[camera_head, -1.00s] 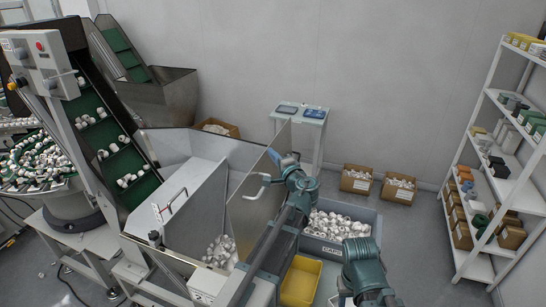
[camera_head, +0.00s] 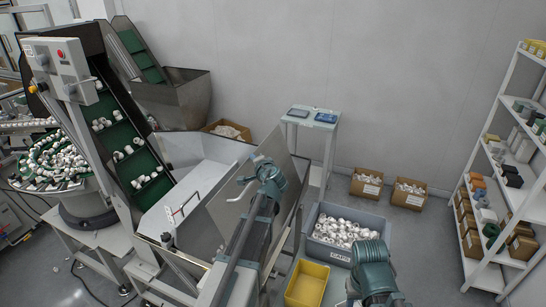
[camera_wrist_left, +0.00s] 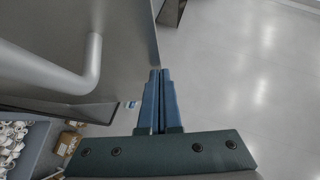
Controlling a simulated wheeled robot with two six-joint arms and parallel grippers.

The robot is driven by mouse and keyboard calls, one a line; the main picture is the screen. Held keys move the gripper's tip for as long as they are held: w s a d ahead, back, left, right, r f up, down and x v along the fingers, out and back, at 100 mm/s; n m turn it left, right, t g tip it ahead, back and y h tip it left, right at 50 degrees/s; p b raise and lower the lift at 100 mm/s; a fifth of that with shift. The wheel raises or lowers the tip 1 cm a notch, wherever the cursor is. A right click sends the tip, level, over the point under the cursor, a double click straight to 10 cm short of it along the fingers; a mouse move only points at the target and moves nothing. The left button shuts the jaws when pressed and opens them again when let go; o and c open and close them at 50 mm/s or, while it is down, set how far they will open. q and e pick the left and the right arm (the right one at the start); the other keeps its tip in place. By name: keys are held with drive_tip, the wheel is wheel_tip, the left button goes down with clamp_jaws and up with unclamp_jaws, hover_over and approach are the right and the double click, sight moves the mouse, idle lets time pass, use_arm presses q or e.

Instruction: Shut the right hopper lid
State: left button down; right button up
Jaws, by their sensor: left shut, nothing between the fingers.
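The right hopper lid (camera_head: 222,213) is a grey metal sheet with a pale bar handle (camera_head: 239,190). In the head view it leans over the right side of the hopper and is tilted, not flat; it hides the caps inside. In the left wrist view the lid (camera_wrist_left: 120,35) fills the upper left, with its handle (camera_wrist_left: 75,80) at the left. My left gripper (camera_head: 258,160) is at the lid's far right side. In the wrist view its blue fingers (camera_wrist_left: 160,73) are shut, empty, and close to the lid's edge; I cannot tell whether they touch. My right gripper is not in view.
The left lid (camera_head: 168,218) lies beside it with its own handle. A grey crate of white caps (camera_head: 313,240) and a yellow bin (camera_head: 306,284) stand to the right. A small table (camera_head: 312,118) and cardboard boxes (camera_head: 366,184) are behind. The floor before the shelf (camera_head: 490,190) is clear.

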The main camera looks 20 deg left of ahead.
use_arm(q)
drive_tip(key=a+f+n+g+h+b, duration=0.2)
drive_tip(key=a+f+n+h+b, duration=0.2)
drive_tip(key=a+f+b, duration=0.9)
drive_tip(key=shift+w+a+f+h+b, duration=0.4)
drive_tip(key=shift+a+f+h, duration=0.9)
drive_tip(key=shift+a+f, duration=3.45)
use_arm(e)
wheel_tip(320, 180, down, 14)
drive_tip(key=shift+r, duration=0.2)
use_arm(q)
drive_tip(key=shift+a+r, duration=0.15)
drive_tip(key=shift+r, duration=0.2)
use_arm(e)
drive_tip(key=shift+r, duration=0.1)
use_arm(q)
drive_tip(key=s+r+p, duration=0.7)
drive_tip(key=r+p, duration=0.4)
drive_tip(key=shift+a, duration=0.15)
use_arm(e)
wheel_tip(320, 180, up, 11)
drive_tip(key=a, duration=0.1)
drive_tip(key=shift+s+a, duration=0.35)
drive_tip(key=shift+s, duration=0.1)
